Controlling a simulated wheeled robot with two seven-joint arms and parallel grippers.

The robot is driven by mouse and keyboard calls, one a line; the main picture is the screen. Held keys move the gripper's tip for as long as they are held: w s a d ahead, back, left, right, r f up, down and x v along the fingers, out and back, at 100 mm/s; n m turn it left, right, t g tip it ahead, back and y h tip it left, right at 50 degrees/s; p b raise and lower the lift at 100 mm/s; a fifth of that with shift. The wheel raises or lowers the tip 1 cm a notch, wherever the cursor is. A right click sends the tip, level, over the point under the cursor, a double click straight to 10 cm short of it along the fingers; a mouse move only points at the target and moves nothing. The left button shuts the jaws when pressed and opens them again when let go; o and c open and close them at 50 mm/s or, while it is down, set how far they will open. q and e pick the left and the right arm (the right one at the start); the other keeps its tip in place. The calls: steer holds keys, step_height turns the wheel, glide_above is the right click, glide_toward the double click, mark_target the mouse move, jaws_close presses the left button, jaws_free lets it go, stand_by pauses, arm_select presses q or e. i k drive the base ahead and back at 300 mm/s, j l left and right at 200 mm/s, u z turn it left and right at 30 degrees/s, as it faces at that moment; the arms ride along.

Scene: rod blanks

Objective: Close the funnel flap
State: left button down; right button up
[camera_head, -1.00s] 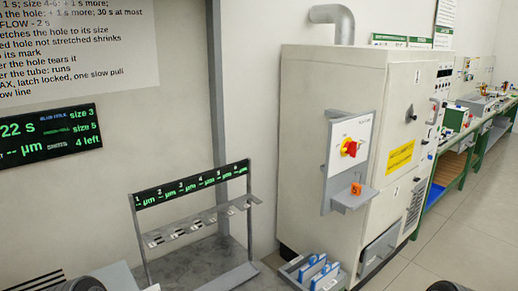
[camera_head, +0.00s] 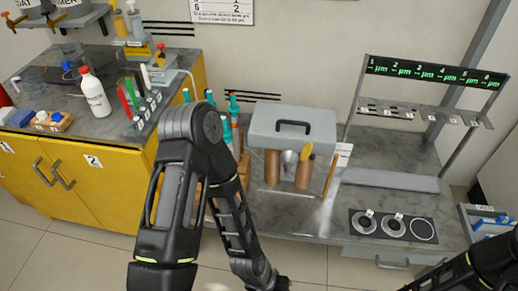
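I cannot pick out a funnel flap for certain in the head view. A grey box with a dark handle (camera_head: 293,128) stands at the back of the grey bench, and it looks shut. Brown cylinders (camera_head: 272,168) stand in front of it with a metal scoop-like piece and a yellow-headed tool between them. My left arm (camera_head: 190,125) is bent in front of the bench; its lower end leaves at the bottom edge and its fingers are not visible. Part of my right arm (camera_head: 470,272) shows at the bottom right, its gripper out of view.
A yellow cabinet (camera_head: 85,190) with bottles and small tools on top stands at the left. A numbered rack with a green display (camera_head: 435,74) stands at the back right. A black plate with round dials (camera_head: 393,225) lies on the bench front. Floor is open at the lower left.

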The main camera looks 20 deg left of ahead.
mark_target(305, 153)
steer(key=l+u, duration=0.45)
steer(key=k+l+u, duration=0.15)
steer(key=l+u, duration=0.25)
steer(key=k+l+u, duration=0.15)
steer(key=l+u, duration=0.15)
steer(key=u, duration=0.15)
steer(key=k+l+u, duration=0.1)
steer(key=k+l, duration=0.25)
steer(key=l, duration=0.2)
steer(key=k+l+u, duration=0.1)
steer(key=k+l, duration=0.3)
steer(key=l, duration=0.15)
